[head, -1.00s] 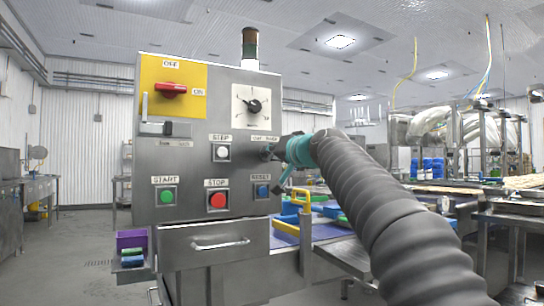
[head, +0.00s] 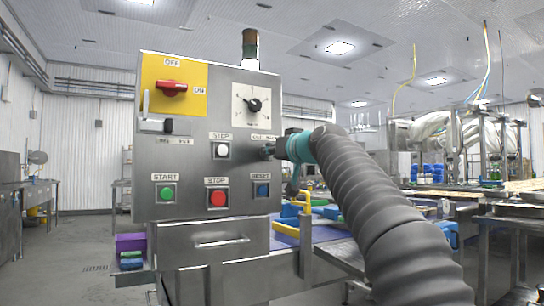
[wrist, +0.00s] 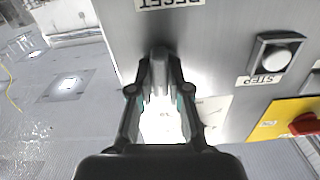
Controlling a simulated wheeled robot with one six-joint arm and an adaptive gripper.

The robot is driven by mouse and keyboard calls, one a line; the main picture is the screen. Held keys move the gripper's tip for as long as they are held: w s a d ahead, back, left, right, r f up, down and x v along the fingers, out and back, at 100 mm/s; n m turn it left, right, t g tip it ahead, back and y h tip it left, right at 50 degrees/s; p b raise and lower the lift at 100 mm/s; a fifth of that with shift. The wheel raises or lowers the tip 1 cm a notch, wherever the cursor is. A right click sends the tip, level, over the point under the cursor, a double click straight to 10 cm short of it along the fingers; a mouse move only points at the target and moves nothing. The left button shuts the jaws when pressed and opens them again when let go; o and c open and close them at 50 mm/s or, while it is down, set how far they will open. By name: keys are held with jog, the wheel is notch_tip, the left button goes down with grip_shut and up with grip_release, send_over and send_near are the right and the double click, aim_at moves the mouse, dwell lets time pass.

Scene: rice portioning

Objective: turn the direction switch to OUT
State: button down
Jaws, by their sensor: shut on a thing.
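The direction switch (wrist: 159,68) is a small grey knob on the steel control panel. In the wrist view, which is upside down, it sits between the fingertips of my gripper (wrist: 160,84). My gripper is shut on it. In the head view my gripper (head: 269,152) reaches the panel's right edge from the right, under a small label (head: 264,137) too partly covered to read fully. The fingers hide most of the switch there, so I cannot tell which way it points.
The control panel (head: 190,105) carries a red OFF/ON handle (head: 172,88), a dial (head: 252,105), and STEP (head: 221,150), START (head: 167,193), STOP (head: 217,198) and RESET (head: 262,190) buttons close by.

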dwell(0.3)
jog(key=shift+n+b, duration=0.45)
jog(key=shift+n, duration=1.25)
jog(key=shift+n+b, duration=0.35)
jog(key=shift+n, duration=1.85)
jog(key=shift+c, duration=0.4)
grip_release()
